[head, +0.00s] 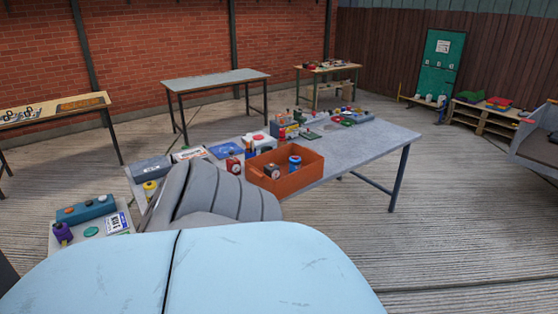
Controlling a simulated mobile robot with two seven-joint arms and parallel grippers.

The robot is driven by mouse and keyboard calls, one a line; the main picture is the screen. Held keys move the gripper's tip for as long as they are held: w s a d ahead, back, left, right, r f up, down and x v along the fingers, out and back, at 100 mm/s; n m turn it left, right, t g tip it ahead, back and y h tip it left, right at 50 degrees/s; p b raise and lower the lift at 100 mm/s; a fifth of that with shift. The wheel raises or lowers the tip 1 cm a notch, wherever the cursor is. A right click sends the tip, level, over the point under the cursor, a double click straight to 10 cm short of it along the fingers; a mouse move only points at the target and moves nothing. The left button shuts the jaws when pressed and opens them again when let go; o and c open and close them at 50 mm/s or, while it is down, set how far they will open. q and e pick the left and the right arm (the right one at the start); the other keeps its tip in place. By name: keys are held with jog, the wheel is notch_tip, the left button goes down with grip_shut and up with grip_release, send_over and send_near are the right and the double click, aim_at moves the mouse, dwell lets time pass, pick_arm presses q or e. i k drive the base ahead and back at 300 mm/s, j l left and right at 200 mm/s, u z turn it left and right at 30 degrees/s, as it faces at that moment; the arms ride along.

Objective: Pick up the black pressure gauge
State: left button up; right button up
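I cannot pick out the black pressure gauge with certainty among the small items on the grey table (345,158). A small dark item with a red part (272,171) lies inside the orange crate (292,178), too small to identify. A blue cylinder (295,164) stands to its right in the crate. A red item with a round pale face (233,165) sits on the table just left of the crate. Neither of my grippers shows in the head view.
A grey ribbed shape (215,193) and a light-blue padded surface (200,275) fill the near foreground and hide the table's front left. A teal box (85,210) lies at left. Other tables (215,78) stand behind. The floor (460,200) at right is clear.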

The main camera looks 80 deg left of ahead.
aim_at(273, 173)
jog(key=j+u, duration=0.15)
jog(key=u, duration=3.15)
jog(key=i+l+u, duration=0.35)
jog(key=l+u, duration=0.15)
jog(key=i+l+u, duration=0.1)
jog(key=l+u, duration=0.15)
jog(key=l, duration=0.15)
jog(key=i+l+u, duration=0.1)
jog(key=l, duration=0.25)
jog(key=i+l, duration=0.15)
jog(key=l, duration=0.2)
jog(key=i+l+u, duration=0.15)
jog(key=l, duration=0.2)
jog(key=k, duration=0.05)
